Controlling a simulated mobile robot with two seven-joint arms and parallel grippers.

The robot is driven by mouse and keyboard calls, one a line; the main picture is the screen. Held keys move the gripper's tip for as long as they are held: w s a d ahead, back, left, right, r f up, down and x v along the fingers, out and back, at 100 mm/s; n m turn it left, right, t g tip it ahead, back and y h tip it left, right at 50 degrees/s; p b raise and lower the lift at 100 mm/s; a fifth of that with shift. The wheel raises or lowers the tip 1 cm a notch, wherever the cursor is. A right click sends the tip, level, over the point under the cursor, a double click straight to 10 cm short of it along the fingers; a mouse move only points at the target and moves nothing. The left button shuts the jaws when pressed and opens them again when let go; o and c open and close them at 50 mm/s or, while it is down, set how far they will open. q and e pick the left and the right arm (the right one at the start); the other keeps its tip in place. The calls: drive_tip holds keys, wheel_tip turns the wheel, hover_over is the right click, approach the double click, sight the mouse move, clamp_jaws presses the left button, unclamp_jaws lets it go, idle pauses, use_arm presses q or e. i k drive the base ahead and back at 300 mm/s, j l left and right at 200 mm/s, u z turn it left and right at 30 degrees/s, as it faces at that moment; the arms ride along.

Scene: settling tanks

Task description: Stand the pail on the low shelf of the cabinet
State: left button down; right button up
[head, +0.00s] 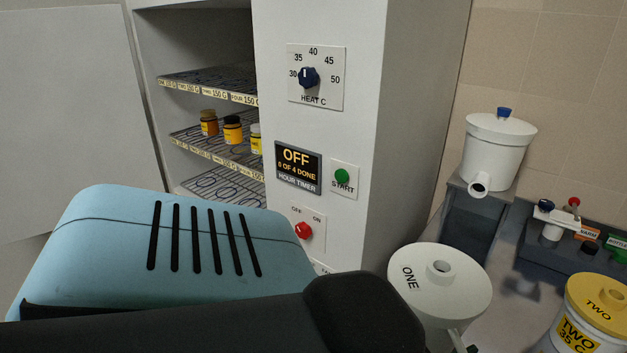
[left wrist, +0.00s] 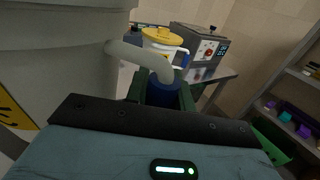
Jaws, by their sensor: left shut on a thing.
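The white pail (head: 440,285), marked ONE on its lid, stands out at the lower centre right of the head view, in front of the cabinet. In the left wrist view its pale wall (left wrist: 60,65) fills the left side and a white curved handle (left wrist: 140,57) comes off it. My left gripper (left wrist: 163,95) is shut on this handle; its fingers are mostly hidden in the head view. The cabinet (head: 350,150) is open at its left bay. Its low shelf (head: 195,188) carries wire rings and is partly hidden by my light-blue arm. My right gripper is not in view.
Three small jars (head: 232,130) stand on the middle shelf; the upper shelf (head: 200,78) looks empty. A white door panel (head: 65,110) is at the left. At the right, a white tank (head: 497,150) and a yellow-lidded pail TWO (head: 600,300) stand by the bench.

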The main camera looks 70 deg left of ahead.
sight(248, 198)
drive_tip(key=k+u, duration=0.1)
drive_tip(key=u, duration=3.95)
drive_tip(key=i, duration=0.55)
drive_tip(key=i+l+u, duration=0.15)
drive_tip(key=i, duration=0.9)
drive_tip(key=i+l+u, duration=0.15)
drive_tip(key=i, duration=0.35)
drive_tip(key=z, duration=1.2)
